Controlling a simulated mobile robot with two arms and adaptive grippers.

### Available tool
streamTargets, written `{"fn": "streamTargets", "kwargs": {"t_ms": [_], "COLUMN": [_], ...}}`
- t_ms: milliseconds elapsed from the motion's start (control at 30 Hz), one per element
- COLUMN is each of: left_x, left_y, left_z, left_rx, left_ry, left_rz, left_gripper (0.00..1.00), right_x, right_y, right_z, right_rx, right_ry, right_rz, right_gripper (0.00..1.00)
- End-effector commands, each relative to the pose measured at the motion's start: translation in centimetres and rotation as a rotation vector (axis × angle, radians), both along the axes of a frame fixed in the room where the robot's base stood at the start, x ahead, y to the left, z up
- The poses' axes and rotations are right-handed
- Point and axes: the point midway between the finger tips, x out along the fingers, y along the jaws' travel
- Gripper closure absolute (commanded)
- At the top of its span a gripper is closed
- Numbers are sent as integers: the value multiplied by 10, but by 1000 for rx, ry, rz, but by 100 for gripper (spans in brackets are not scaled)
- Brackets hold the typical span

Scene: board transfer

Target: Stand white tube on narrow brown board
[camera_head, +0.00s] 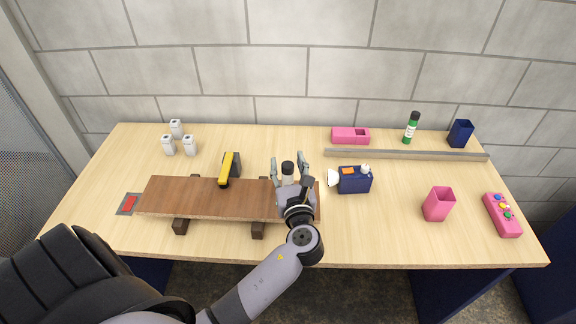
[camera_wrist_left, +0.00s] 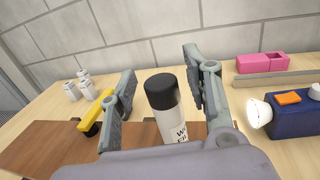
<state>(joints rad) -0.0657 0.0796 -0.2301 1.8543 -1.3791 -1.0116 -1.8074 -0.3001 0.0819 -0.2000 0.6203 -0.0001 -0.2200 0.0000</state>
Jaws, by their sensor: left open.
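The white tube (camera_head: 287,180) has a black cap and stands upright at the right part of the narrow brown board (camera_head: 205,197). In the left wrist view the tube (camera_wrist_left: 170,122) shows dark lettering; its base is hidden, so I cannot tell if it rests on the board (camera_wrist_left: 35,143). My left gripper (camera_head: 288,161) is open, its fingers on either side of the tube. In the left wrist view my left gripper (camera_wrist_left: 164,72) shows a gap between the tube and each finger. My right gripper is not in view.
The board lies raised on dark blocks (camera_head: 258,229). A yellow and black tool (camera_head: 227,168) is at its back edge. A navy device (camera_head: 355,180) stands to the right. White bottles (camera_head: 189,146), a grey rail (camera_head: 405,155), and a pink cup (camera_head: 438,204) share the table.

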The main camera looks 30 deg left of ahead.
Motion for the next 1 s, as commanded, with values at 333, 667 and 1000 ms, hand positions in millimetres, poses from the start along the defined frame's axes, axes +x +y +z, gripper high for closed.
{"fn": "streamTargets", "kwargs": {"t_ms": [333,667,1000], "left_x": [-50,-84,-87], "left_y": [-47,-79,-81], "left_z": [-6,-3,-1], "left_rx": [-5,-3,-1], "left_ry": [4,2,1], "left_rz": [-2,-1,0], "left_gripper": [55,55,55], "right_x": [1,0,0], "right_y": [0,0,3], "right_z": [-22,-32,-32], "right_rx": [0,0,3], "right_ry": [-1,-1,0], "right_rz": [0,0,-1], "right_gripper": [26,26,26]}}
